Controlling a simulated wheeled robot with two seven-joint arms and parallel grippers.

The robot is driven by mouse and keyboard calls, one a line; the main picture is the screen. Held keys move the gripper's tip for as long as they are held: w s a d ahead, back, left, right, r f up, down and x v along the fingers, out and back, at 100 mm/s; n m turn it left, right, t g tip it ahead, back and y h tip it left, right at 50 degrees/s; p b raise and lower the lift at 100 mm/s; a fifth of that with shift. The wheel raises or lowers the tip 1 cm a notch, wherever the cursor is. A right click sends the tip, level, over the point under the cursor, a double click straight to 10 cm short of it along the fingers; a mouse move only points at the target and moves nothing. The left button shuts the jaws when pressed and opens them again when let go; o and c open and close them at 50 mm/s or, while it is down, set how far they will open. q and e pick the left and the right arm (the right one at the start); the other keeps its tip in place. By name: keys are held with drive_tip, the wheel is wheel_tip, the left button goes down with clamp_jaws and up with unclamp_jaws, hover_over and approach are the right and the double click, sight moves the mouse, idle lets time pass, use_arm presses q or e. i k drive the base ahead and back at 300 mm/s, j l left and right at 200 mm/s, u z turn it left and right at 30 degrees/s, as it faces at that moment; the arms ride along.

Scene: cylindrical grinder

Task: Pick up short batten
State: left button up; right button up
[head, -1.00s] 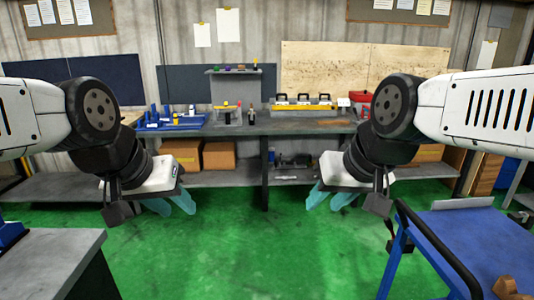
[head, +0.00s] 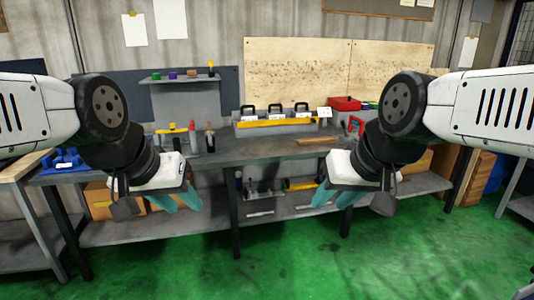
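A thin brown wooden strip (head: 318,141), which looks like the short batten, lies flat on the dark workbench top (head: 270,150) right of the middle. Its right end is close to my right arm in the picture. My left gripper (head: 177,202) hangs in front of the bench at lower left, its teal fingers apart and nothing seen between them. My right gripper (head: 334,200) hangs in front of the bench below the strip, fingers apart and empty. Neither gripper touches the strip.
A yellow level (head: 275,122) and black-handled tools stand behind the strip. A red box (head: 343,103) is at the back right, and blue holders (head: 66,160) are at the left. The lower shelf (head: 290,205) holds tools and cardboard boxes. The green floor (head: 300,260) in front is clear.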

sight(305, 142)
drive_tip(key=i+j+z, duration=0.1)
drive_tip(key=i+z, duration=0.2)
drive_tip(key=i+j+z, duration=0.3)
drive_tip(key=i, duration=0.25)
drive_tip(key=i+l+u, duration=0.45)
drive_tip(key=i+l, duration=0.25)
drive_tip(key=i, duration=0.45)
drive_tip(key=i+l+u, duration=0.45)
drive_tip(key=i+l, duration=0.55)
drive_tip(key=l, duration=0.1)
